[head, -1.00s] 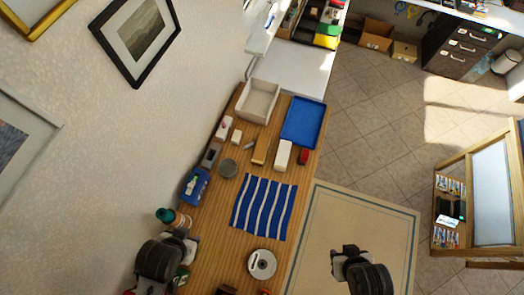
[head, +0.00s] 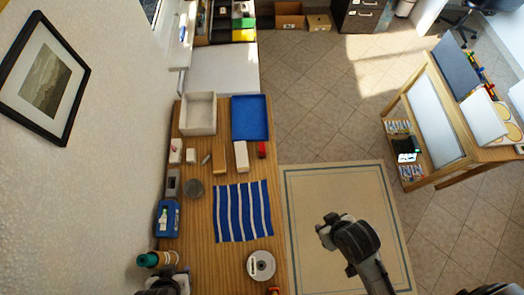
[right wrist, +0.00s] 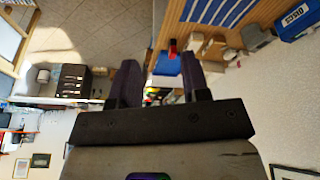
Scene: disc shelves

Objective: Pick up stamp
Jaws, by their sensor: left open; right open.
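I cannot tell for certain which small item is the stamp. A small red item (head: 262,149) stands right of a white block, near the table's right edge. A red and dark item (right wrist: 172,48) shows between my fingers in the right wrist view, well beyond them. My left gripper (head: 181,280) is low at the table's left side, partly cut off by the frame bottom, and open. My right arm (head: 350,236) is over the rug, right of the table. My right gripper (right wrist: 158,74) is open and empty, with its fingers apart.
The wooden table (head: 202,225) holds a striped cloth (head: 243,211), a blue tray (head: 250,119), a white bin (head: 198,114), several small blocks, a grey round tin (head: 194,190), a blue box (head: 167,219) and a disc (head: 261,266).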

